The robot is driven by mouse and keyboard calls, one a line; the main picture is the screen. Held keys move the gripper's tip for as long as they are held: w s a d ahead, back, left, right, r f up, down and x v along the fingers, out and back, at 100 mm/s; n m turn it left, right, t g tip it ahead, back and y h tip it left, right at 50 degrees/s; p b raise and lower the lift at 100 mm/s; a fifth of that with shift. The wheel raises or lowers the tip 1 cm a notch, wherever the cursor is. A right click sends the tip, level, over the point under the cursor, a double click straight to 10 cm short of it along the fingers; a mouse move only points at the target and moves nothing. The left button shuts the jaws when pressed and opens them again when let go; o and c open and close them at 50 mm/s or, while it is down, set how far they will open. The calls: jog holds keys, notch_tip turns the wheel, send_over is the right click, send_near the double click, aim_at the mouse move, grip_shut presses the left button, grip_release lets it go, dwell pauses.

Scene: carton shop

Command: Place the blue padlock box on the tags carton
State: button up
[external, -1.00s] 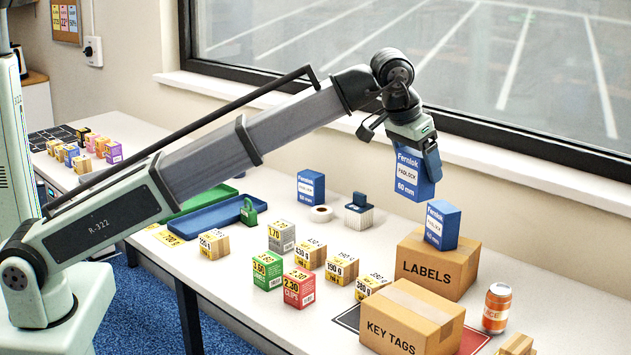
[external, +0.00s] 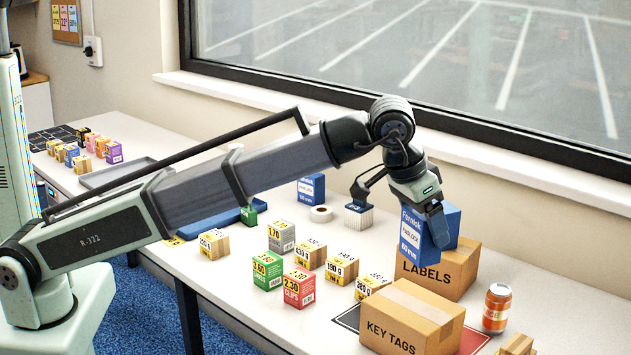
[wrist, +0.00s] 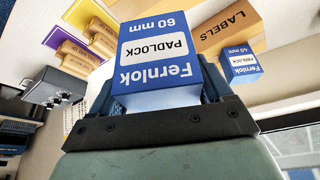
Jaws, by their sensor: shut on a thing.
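My gripper (external: 428,212) is shut on a blue Fernlok 60 mm padlock box (external: 411,238). The held box also fills the middle of the wrist view (wrist: 160,55), between the two fingers. In the external view it hangs in front of the LABELS carton (external: 440,277), hiding part of it. The KEY TAGS carton (external: 410,322) is closed and stands nearer the camera, below and in front of the held box. The held box appears clear of both cartons. The KEY TAGS carton's top looks bare.
An orange can (external: 497,308) stands right of the cartons. Another blue Fernlok box (external: 311,189) stands farther back. Several small boxes (external: 299,288) lie to the left.

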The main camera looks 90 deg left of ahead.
aim_at(410, 240)
jog(key=shift+f, duration=4.95)
jog(key=shift+f, duration=0.15)
jog(key=o, duration=1.2)
jog(key=shift+c, duration=0.2)
jog(key=v, duration=1.2)
